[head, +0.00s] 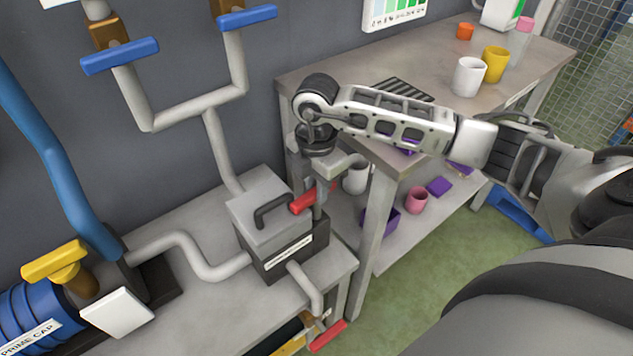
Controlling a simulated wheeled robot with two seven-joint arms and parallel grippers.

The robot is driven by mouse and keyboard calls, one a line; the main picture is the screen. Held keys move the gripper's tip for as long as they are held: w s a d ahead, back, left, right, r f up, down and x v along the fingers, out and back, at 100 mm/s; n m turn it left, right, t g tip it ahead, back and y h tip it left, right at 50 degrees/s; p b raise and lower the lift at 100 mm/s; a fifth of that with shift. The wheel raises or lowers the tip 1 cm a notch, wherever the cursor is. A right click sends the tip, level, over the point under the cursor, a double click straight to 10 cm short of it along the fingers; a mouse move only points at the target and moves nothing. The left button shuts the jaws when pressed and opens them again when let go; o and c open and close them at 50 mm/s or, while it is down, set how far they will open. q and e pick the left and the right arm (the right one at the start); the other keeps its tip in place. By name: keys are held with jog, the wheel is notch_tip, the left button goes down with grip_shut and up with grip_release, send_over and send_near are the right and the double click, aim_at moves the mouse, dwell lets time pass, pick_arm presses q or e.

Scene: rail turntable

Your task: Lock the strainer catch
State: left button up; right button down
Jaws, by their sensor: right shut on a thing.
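The strainer is a grey box (262,222) with a black lid handle (272,210) and a white label on its dark lower body, standing on the bench. The lid sits on the box. The red catch (302,204) is at the box's right upper edge. My right gripper (319,198) points down at that edge and is shut on the red catch, whose red part shows on both sides of the fingers. The fingers hide the catch's middle and its mount, so I cannot tell whether it is engaged. My left gripper is not in view.
Grey pipes (190,249) run to the box from the left and above. A lower red handle (328,336) hangs at the bench front. A shelf table (425,85) with mugs stands at right, close under my right arm. Blue valve handles (120,56) are at upper left.

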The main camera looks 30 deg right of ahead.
jog(key=shift+m, duration=0.4)
jog(key=c, duration=1.3)
grip_release()
jog(key=shift+r, duration=0.1)
notch_tip(320, 180, up, 16)
jog(key=shift+f, duration=0.1)
